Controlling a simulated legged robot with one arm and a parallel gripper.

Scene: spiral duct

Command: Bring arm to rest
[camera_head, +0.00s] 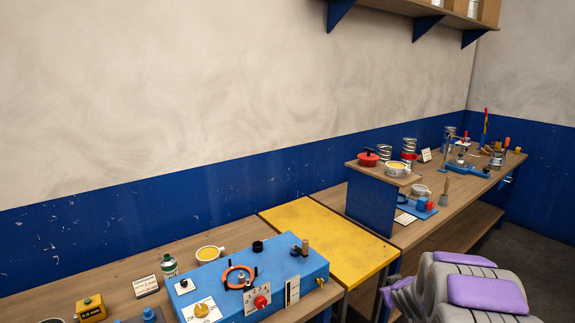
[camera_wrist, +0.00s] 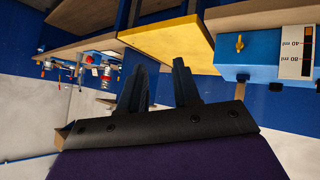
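My arm (camera_head: 470,285), grey with purple pads, is folded low at the bottom right of the head view, in front of the benches. My gripper (camera_wrist: 158,65) shows in the wrist view as two dark fingers standing apart. I see nothing held between them. The wrist picture is upside down, with the wall at the bottom. The fingers overlap the yellow bench top (camera_wrist: 170,42) in that view, but I see no contact. The gripper's fingers are not clearly visible in the head view.
A blue box (camera_head: 285,265) with a dial, a black-handled red ring and a red knob sits on the near wooden bench. The yellow bench section (camera_head: 330,238) is bare. The far bench (camera_head: 455,195) holds pots, cans and tools. A wall shelf (camera_head: 400,10) hangs above.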

